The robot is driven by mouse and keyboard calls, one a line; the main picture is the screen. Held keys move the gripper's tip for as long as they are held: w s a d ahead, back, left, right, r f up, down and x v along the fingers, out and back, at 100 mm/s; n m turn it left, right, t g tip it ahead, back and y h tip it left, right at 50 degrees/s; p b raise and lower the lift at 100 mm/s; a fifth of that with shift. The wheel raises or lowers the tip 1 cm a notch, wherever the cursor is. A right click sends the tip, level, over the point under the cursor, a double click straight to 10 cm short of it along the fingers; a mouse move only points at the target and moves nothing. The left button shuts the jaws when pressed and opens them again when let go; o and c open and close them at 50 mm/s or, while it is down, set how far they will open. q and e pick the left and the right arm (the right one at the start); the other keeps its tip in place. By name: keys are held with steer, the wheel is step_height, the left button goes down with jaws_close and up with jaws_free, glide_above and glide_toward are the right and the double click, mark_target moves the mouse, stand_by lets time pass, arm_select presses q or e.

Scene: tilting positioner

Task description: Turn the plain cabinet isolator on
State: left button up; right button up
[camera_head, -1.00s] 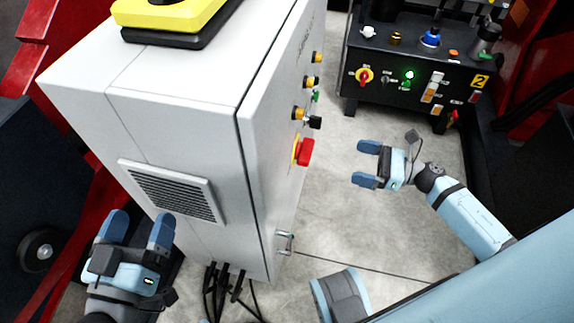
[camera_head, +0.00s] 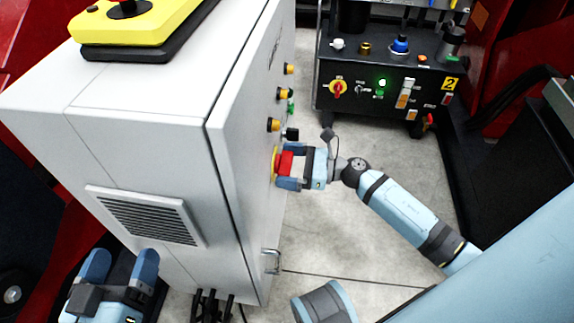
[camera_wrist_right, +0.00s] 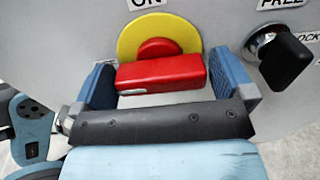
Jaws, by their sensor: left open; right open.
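The plain cabinet (camera_head: 150,110) is white and fills the left of the head view. Its isolator (camera_head: 285,163) is a red handle on a yellow disc, low on the door side. In the right wrist view the red handle (camera_wrist_right: 162,72) lies horizontally under an "ON" label. My right gripper (camera_head: 291,165) is open, with one finger on each side of the handle; in the wrist view its blue fingers (camera_wrist_right: 165,85) stand left and right of the handle. Contact cannot be told. My left gripper (camera_head: 121,267) is open and empty in front of the cabinet's vent.
A black knob (camera_wrist_right: 283,58) sits right of the isolator. Several buttons (camera_head: 284,94) line the door side above it. A black control box (camera_head: 385,85) with its own red-yellow switch stands at the back. A yellow pendant (camera_head: 130,22) lies on top.

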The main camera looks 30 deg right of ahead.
steer(key=shift+w+a, duration=0.15)
steer(key=shift+a, duration=0.05)
steer(key=c, duration=0.7)
steer(key=shift+c, duration=0.2)
